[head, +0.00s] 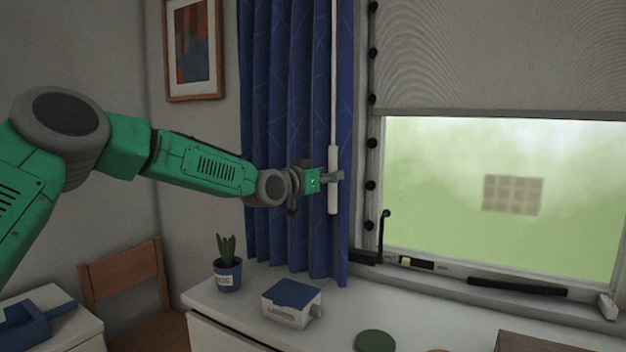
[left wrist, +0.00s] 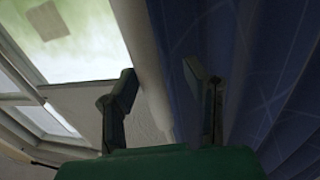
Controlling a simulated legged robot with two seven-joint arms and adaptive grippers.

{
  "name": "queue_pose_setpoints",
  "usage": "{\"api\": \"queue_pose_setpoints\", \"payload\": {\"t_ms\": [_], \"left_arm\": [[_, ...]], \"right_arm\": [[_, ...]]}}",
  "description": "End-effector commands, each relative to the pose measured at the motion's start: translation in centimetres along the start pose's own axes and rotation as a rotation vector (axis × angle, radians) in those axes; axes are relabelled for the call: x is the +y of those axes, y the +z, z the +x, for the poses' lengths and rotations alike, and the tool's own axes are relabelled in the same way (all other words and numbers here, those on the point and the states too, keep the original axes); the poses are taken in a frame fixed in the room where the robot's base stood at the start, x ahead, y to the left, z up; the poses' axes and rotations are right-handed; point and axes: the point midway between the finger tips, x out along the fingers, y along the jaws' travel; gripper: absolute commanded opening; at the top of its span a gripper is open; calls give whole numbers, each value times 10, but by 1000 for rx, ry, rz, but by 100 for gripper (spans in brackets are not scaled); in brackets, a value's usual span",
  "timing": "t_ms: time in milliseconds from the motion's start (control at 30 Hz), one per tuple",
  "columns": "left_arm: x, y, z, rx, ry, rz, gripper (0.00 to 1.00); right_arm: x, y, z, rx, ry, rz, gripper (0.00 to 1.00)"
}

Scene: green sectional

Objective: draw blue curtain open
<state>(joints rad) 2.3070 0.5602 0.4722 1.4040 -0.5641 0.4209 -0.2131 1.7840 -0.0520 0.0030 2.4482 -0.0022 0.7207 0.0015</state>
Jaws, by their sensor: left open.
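The blue curtain (head: 288,120) hangs in folds at the left side of the window, and the window glass is uncovered. A white draw rod (head: 333,180) hangs upright in front of the curtain's right part. My left gripper (head: 338,177) is at the rod's thicker lower part. In the left wrist view, the gripper (left wrist: 162,85) is open, with the white rod (left wrist: 145,60) between its two fingers and the curtain (left wrist: 240,70) behind the right finger. Whether a finger touches the rod cannot be told. My right gripper is not in view.
Below the curtain, a white cabinet top (head: 240,303) holds a potted plant (head: 228,275), a blue-and-white box (head: 291,302) and a green disc (head: 375,341). A grey blind (head: 500,55) covers the upper window. A wooden chair (head: 125,270) stands at the lower left.

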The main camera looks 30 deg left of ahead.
Motion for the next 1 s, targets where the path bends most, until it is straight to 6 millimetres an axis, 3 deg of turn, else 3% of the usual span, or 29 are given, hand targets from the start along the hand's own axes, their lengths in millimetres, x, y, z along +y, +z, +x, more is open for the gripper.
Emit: {"api": "queue_pose_setpoints", "payload": {"t_ms": [500,700,1000], "left_arm": [[-6,1,-97,3,-3,-5,41],[-5,2,-110,1,-2,-4,41],[-5,1,-111,1,-2,-3,41]], "right_arm": [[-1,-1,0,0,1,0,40],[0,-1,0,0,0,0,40],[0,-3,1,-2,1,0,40]]}}
